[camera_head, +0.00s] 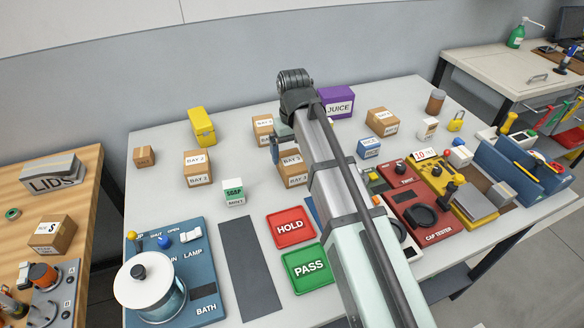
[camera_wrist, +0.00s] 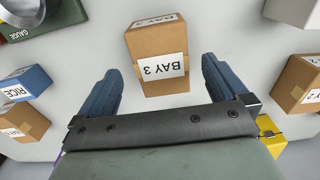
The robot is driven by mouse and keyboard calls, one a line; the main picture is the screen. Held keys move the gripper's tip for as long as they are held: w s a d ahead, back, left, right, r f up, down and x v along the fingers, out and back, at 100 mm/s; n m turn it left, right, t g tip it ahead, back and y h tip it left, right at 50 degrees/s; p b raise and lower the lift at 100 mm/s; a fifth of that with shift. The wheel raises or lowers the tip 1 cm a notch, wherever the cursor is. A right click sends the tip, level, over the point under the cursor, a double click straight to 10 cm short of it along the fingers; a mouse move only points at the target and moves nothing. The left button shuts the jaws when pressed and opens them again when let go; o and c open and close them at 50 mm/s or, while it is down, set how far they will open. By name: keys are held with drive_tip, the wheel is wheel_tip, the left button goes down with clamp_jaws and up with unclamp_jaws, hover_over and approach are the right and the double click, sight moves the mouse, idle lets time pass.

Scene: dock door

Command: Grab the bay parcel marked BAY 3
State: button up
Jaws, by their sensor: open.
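The BAY 3 parcel is a brown cardboard box with a white label, upright on the pale table. In the wrist view the parcel (camera_wrist: 156,42) is at the top centre, its label reading BAY 3. In the head view a parcel (camera_head: 291,161) in the matching place is partly covered by my arm, and its number is hard to read. My gripper (camera_wrist: 162,68) is open and empty, with one blue finger on each side of the parcel's labelled end. In the head view my gripper (camera_head: 281,146) is mostly hidden behind my arm. I see no contact.
Another bay parcel (camera_head: 197,168) stands left, and one (camera_head: 263,127) stands behind. A white soap box (camera_head: 234,192), blue rice box (camera_head: 369,147), purple juice box (camera_head: 337,101) and yellow box (camera_head: 202,126) surround the spot. Red HOLD (camera_head: 290,228) and green PASS (camera_head: 307,268) pads lie in front.

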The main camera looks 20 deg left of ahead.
sight(292, 161)
drive_tip(key=shift+w+a+f, duration=0.1)
drive_tip(key=shift+a+f, duration=0.05)
drive_tip(key=shift+f, duration=1.2)
drive_tip(key=shift+w+a+f, duration=0.1)
drive_tip(key=shift+f, duration=1.25)
drive_tip(key=shift+c, duration=0.2)
drive_tip(key=c, duration=1.1)
